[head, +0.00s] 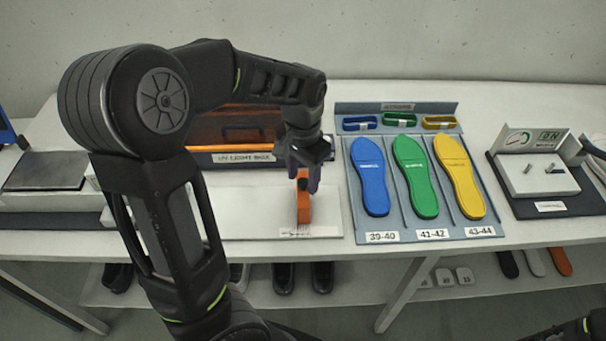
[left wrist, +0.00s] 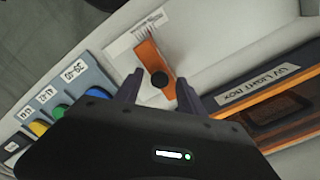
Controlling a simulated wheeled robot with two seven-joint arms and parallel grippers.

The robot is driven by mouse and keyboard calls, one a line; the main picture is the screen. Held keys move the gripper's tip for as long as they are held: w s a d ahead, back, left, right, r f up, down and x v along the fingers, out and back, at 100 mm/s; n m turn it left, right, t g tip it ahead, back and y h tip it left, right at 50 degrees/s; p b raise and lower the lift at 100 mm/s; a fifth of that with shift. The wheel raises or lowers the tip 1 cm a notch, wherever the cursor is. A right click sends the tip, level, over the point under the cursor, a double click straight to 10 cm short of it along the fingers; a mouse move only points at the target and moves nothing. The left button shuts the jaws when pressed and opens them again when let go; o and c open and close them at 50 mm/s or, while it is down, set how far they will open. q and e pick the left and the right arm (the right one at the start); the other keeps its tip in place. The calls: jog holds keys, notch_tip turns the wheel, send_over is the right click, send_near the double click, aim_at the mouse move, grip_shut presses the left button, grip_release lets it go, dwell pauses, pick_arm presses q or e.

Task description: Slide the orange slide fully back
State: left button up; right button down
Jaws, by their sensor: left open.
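The orange slide (head: 304,205) is an upright-looking orange piece with a dark knob, on a white plate (head: 265,229) in front of the UV light box. In the left wrist view the orange slide (left wrist: 150,57) lies across the white plate, with its round black knob (left wrist: 159,80) between my fingers. My left gripper (head: 304,180) is open over the slide, one finger on each side of the knob; I cannot tell whether either finger touches it. In the left wrist view the left gripper (left wrist: 158,90) shows both fingers apart. My right gripper is not seen.
The UV light box (head: 235,140) with an orange window stands behind the plate. To the right is a grey tray (head: 347,200) with blue, green and yellow insoles. A gauge stand (head: 535,160) is at the far right. Shoes sit on the shelf below.

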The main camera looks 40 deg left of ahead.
pick_arm(q)
jog(key=shift+c, duration=0.6)
grip_shut()
dwell(0.8)
